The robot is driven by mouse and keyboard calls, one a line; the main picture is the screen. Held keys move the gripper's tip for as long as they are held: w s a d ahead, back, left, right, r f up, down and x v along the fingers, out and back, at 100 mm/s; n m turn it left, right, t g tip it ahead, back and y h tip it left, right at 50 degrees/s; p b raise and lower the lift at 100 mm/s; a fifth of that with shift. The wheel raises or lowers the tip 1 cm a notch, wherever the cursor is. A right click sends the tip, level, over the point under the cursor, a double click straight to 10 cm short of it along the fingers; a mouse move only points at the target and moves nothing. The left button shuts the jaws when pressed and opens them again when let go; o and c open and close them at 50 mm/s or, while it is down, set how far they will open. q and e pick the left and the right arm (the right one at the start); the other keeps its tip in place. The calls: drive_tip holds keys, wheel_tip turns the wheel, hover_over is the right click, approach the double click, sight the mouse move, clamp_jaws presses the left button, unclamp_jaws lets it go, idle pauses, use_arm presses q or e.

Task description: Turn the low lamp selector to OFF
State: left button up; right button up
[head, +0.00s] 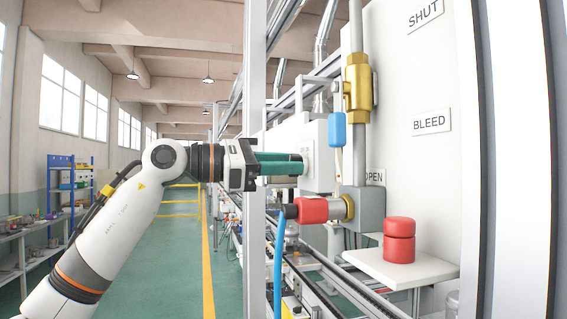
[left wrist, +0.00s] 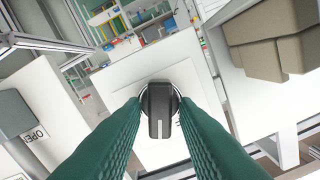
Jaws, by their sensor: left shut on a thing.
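My left gripper (head: 303,165) reaches in from the left in the head view, its green fingers pointing right at a white box (head: 317,142). In the left wrist view the two green fingertips (left wrist: 160,112) are closed on the sides of a dark selector knob (left wrist: 160,98). The knob has a pale pointer mark on its lower part and sits on a white panel face (left wrist: 128,80). No lettering around the knob is readable. The knob is hidden in the head view. My right gripper is not in view.
A metal post (head: 255,90) stands close behind my left wrist. A conveyor runs below.

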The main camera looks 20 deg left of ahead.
use_arm(q)
drive_tip(key=n+p, duration=0.2)
drive_tip(key=n, duration=0.8)
drive_tip(key=shift+w+a+n, duration=0.1)
drive_tip(key=shift+w+n, duration=0.05)
drive_tip(key=shift+n, duration=0.15)
idle(0.4)
drive_tip(key=o, duration=0.7)
drive_tip(key=b+v, duration=0.4)
drive_tip(key=v, duration=0.8)
